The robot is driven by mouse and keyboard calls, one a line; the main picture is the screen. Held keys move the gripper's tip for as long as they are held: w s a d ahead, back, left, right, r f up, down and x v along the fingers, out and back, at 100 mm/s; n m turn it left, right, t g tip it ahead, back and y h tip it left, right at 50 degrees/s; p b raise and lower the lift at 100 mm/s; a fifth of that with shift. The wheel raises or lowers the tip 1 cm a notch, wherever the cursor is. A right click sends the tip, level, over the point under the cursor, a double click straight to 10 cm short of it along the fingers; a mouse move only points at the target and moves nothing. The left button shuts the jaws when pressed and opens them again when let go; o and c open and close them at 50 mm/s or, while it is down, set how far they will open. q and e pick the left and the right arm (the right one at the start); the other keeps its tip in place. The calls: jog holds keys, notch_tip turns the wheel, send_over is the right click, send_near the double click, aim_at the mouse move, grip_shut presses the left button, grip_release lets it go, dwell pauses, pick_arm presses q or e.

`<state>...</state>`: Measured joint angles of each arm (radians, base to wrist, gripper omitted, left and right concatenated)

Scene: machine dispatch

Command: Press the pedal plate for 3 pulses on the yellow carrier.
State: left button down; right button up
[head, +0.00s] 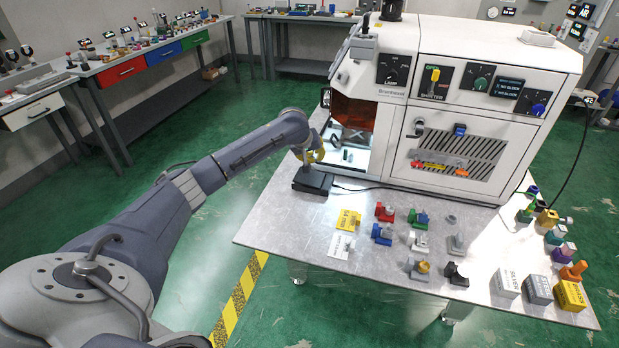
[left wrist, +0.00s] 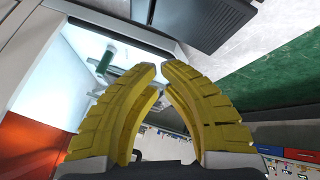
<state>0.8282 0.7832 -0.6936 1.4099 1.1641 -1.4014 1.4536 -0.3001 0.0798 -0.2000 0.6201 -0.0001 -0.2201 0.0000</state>
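The black pedal plate (head: 312,181) lies on the table's left edge in front of the machine's opening. It also shows at the top of the left wrist view (left wrist: 205,14). My left gripper (head: 314,156) hangs just above and behind the pedal. In the left wrist view its yellow fingertips (left wrist: 160,70) come together with nothing between them. I cannot tell whether it touches the pedal. A yellow carrier-like piece (head: 547,218) stands at the table's right side; I cannot tell if it is the yellow carrier. My right gripper is out of view.
The white machine (head: 455,100) fills the back of the table. Its lit opening holds a green cylinder (left wrist: 106,60). Small coloured pieces, including a red one (head: 384,211), and a yellow label block (head: 348,220) cover the front. The table's left front is clear.

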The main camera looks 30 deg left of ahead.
aim_at(313, 175)
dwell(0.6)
pick_arm(q)
jog(key=shift+d+f, duration=0.25)
notch_tip(313, 175, up, 4)
jog(key=shift+a+r, duration=0.1)
jog(key=shift+r, duration=0.05)
dwell(0.5)
jog(key=shift+a+f, duration=0.2)
jog(key=shift+f, duration=2)
jog(key=shift+a+f, duration=0.2)
jog(key=shift+f, duration=1.95)
jog(key=c, duration=2.1)
grip_release()
jog(key=shift+s, duration=0.1)
